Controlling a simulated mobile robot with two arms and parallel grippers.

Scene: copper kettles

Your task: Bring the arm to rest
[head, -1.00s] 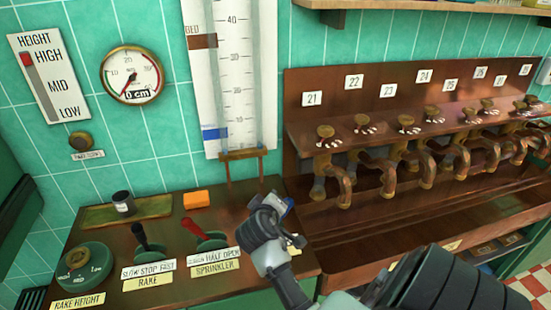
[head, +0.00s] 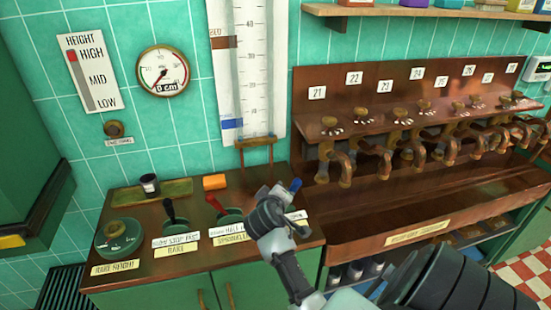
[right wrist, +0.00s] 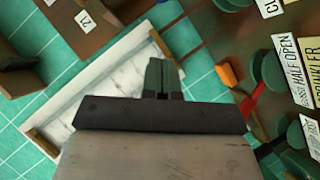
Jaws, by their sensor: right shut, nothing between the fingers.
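My right arm comes in from the lower right in the head view. My right gripper (head: 285,190) is above the right end of the lever counter, in front of the red-handled sprinkler lever (head: 222,208) and its label. In the right wrist view the gripper's fingers (right wrist: 164,78) are together with nothing between them. The white scale board (right wrist: 110,85) lies behind them in that view. My left gripper is not in view.
Several brass taps (head: 385,160) line a wooden rack at right. A shelf (head: 420,12) runs above.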

